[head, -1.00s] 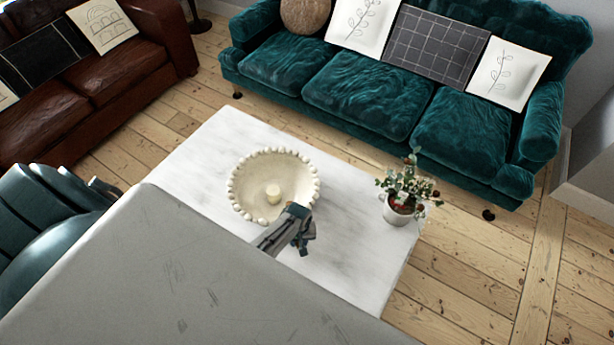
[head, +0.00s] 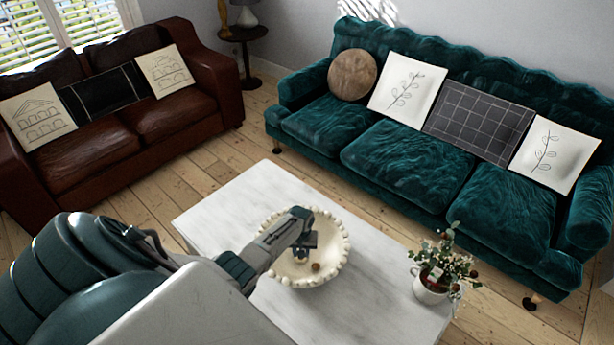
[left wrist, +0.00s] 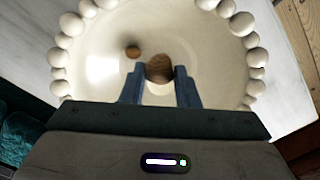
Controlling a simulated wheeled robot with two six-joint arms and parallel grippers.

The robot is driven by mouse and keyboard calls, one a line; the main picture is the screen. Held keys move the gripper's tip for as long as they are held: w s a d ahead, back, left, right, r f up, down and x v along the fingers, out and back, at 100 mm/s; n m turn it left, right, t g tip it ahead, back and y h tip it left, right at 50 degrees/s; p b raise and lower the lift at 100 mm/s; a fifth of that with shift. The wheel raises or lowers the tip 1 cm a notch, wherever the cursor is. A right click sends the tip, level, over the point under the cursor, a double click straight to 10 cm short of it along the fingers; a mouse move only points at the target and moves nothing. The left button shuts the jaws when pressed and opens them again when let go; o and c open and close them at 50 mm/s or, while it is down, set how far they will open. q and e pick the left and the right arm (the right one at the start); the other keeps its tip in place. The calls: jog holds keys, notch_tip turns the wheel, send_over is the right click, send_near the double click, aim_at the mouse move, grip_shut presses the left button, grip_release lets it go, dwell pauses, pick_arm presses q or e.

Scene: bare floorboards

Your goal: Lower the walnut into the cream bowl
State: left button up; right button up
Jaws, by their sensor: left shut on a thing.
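The cream bowl (head: 343,262) has a beaded rim and stands on a white marble table. It also fills much of the left wrist view (left wrist: 100,38). My left gripper (head: 303,256) reaches over the bowl. In the left wrist view its two blue fingers (left wrist: 160,76) are shut on the walnut (left wrist: 159,68), a brown ridged ball, with the bowl's inside behind it. A smaller brown round thing (left wrist: 133,51) shows against the bowl's inside. In the head view a brown spot (head: 315,267) shows by the fingertips; I cannot tell which of the two it is. My right gripper is out of view.
The marble table (head: 225,205) has free room left of the bowl. A potted plant (head: 432,283) stands at its right end. A teal sofa (head: 420,165) stands behind the table and a brown leather sofa (head: 110,125) at the left. Floorboards lie between them.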

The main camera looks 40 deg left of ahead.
pick_arm(q)
jog(key=w+a+b, duration=0.8)
jog(key=a+b, duration=0.3)
jog(key=a, duration=0.2)
jog(key=shift+a+r+b, duration=0.4)
jog(key=shift+r, duration=0.05)
jog(key=shift+f, duration=0.1)
